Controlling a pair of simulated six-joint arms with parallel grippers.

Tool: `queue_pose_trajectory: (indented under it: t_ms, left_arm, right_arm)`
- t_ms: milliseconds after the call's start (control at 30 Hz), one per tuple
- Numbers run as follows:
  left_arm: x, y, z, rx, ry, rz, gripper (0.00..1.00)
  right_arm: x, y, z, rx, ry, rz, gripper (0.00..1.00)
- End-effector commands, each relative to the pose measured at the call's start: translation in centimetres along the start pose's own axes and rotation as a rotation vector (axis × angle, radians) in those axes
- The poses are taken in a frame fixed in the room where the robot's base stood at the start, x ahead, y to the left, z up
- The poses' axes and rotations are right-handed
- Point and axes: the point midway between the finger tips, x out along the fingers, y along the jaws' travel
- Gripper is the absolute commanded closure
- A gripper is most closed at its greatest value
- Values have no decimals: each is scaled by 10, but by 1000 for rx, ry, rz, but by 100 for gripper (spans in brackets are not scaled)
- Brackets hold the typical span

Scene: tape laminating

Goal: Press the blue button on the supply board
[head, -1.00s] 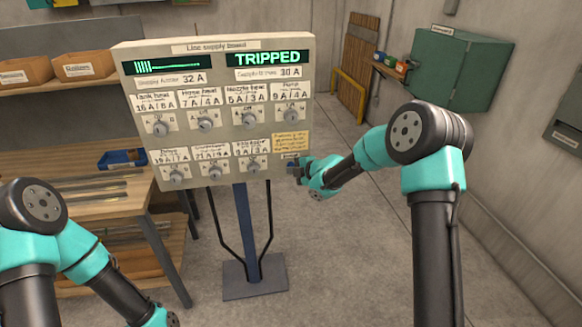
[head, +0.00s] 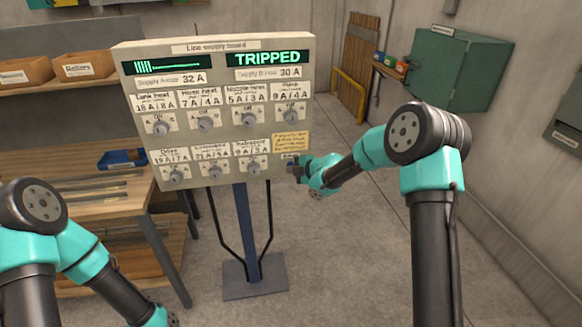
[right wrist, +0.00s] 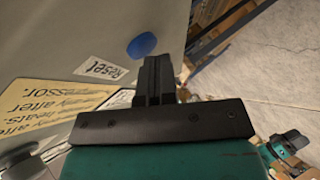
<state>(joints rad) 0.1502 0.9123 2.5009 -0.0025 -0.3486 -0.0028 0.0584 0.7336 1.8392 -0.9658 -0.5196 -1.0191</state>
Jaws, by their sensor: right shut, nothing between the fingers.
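The supply board (head: 222,130) stands upright on a blue post, its right display reading TRIPPED. The blue button (right wrist: 143,45) shows in the right wrist view as a round disc on the board's face, beside a "Reset" label (right wrist: 103,69). In the head view my right gripper hides the button. My right gripper (head: 297,167) is at the board's lower right corner. It is shut and empty; in the right wrist view its fingers (right wrist: 155,75) point toward the board's edge, just right of and below the button. I cannot tell whether they touch the board. My left gripper is outside the view.
The board carries two rows of knobs, such as the upper right knob (head: 291,116), and a yellow note (head: 290,142) above my right gripper. A wooden workbench (head: 115,205) stands at left, a green cabinet (head: 462,68) at right. The floor between is clear.

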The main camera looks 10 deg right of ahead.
Motion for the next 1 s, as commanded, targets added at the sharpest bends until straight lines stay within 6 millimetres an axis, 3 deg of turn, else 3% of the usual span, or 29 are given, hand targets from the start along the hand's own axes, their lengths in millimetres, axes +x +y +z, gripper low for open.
queue_pose_trajectory:
  t_ms: [633, 1000]
  left_arm:
    - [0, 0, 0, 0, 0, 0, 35]
    - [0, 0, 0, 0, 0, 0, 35]
  right_arm:
    - [2, 2, 2, 1, 0, 0, 100]
    - [-8, -6, -6, 1, 0, -1, 100]
